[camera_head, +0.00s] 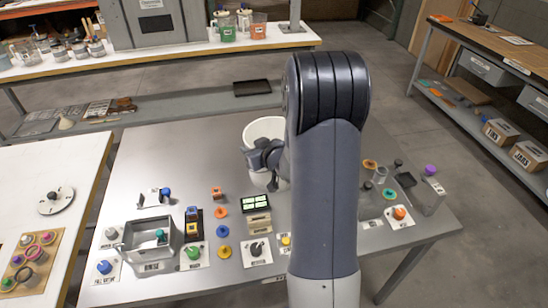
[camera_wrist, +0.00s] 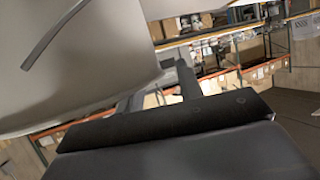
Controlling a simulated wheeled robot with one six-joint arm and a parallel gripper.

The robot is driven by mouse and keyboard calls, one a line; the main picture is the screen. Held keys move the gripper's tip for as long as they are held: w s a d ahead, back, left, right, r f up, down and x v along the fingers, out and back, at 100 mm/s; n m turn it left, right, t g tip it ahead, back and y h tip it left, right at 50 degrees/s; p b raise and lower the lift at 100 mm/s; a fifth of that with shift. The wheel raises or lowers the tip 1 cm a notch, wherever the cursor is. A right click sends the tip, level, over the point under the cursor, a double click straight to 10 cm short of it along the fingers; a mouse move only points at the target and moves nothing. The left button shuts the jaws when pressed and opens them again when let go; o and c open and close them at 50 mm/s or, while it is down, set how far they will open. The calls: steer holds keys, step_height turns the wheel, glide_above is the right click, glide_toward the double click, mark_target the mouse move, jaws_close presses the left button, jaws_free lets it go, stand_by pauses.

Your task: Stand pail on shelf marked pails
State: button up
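A white pail (camera_head: 265,130) is at the far side of the grey metal table, its round opening upward and its body partly hidden by my gripper and arm. My dark gripper (camera_head: 262,158) is at the near side of the pail in the head view. In the wrist view the pail (camera_wrist: 80,50) fills the upper left, with a dark curved strip across it. My gripper (camera_wrist: 160,88) shows two fingers apart, with the pail's edge at their tips. Whether they clamp it is unclear. I cannot read a shelf label saying pails.
A grey metal box (camera_head: 152,243), knobs and coloured discs stand on the near table. The back bench (camera_head: 180,53) has a lower shelf (camera_head: 190,103) with a dark tray (camera_head: 252,88) and free room. The right bench's shelf holds labelled cardboard boxes (camera_head: 500,131).

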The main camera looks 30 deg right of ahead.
steer(key=shift+c, duration=0.2)
jaws_close()
stand_by(1.3)
